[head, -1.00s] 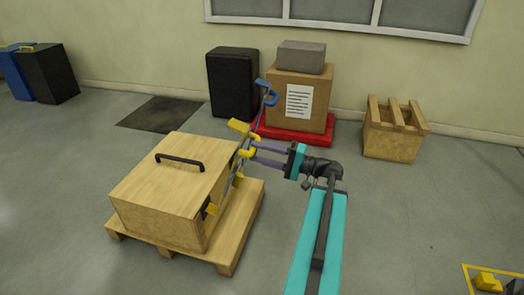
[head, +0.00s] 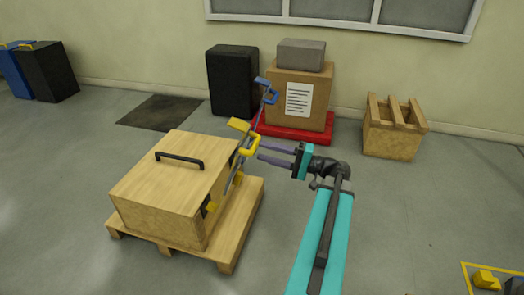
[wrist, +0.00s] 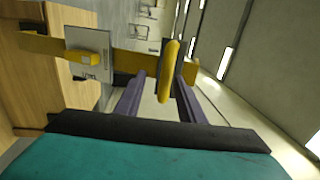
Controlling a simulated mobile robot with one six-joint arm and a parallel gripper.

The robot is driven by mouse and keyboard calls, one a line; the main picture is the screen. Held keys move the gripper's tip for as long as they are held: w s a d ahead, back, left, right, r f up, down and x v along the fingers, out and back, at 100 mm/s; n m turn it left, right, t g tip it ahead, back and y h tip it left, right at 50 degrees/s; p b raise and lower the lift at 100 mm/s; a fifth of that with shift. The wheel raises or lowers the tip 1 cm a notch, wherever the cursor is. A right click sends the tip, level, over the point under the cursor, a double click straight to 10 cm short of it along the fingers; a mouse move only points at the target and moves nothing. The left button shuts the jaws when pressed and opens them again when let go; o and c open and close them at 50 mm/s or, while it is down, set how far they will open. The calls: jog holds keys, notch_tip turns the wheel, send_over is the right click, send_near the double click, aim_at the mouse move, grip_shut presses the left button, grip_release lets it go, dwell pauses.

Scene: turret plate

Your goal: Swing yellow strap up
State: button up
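The yellow strap (head: 249,146) is at the upper right side of a wooden box, ending in a yellow loop. In the wrist view the yellow loop (wrist: 169,70) appears upright between my finger lines, with a yellow bar passing behind it. My gripper (head: 259,152) is to the right of the loop, its two purple fingers parted and pointing at it. In the wrist view my gripper (wrist: 160,85) shows a clear gap between the fingers. I cannot tell whether the loop lies between the tips or just beyond them. A blue strap (head: 267,95) rises behind the yellow one.
The wooden box (head: 165,180) with a black handle (head: 180,160) sits on a pallet (head: 240,225). Behind are a black case (head: 232,80) and a carton (head: 315,95) on a red base. A wooden crate (head: 390,140) stands right.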

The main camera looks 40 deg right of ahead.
jog(key=v, duration=0.9)
jog(key=shift+s+p, duration=0.2)
jog(key=shift+p, duration=0.25)
jog(key=shift+d, duration=0.1)
